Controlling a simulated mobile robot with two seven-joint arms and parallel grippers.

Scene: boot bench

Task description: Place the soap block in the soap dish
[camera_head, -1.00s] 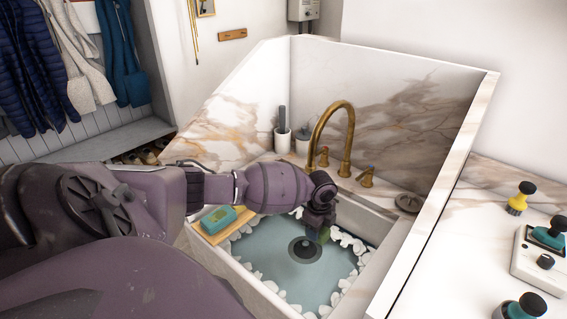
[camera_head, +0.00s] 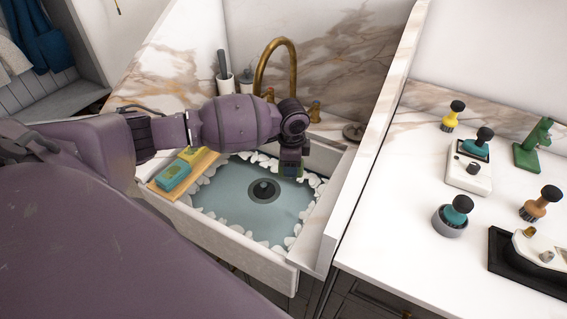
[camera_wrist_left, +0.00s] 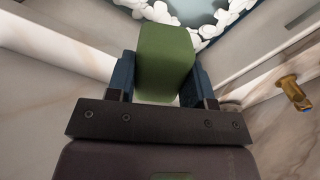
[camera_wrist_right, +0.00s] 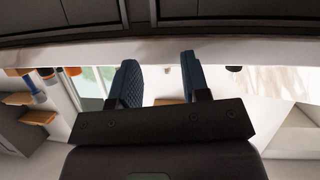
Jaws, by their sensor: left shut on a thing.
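My left gripper (camera_head: 291,160) is shut on a green block, the soap block (camera_head: 291,172), over the back right part of the sink basin. In the left wrist view, the soap block (camera_wrist_left: 166,60) sits upright between the two blue fingers of the left gripper (camera_wrist_left: 163,75). A round grey dish (camera_head: 354,131) lies on the ledge behind the sink, right of the tap; I cannot tell for sure that it is the soap dish. My right gripper (camera_wrist_right: 160,75) shows only in the right wrist view, open and empty, near a pale edge under dark panels.
The basin (camera_head: 225,195) has foam along its walls. A wooden board (camera_head: 190,172) with a teal block (camera_head: 173,178) lies across its left side. The brass tap (camera_head: 277,60) stands behind. A marble partition (camera_head: 375,120) separates the right counter, which holds several brushes and a black tray (camera_head: 500,262).

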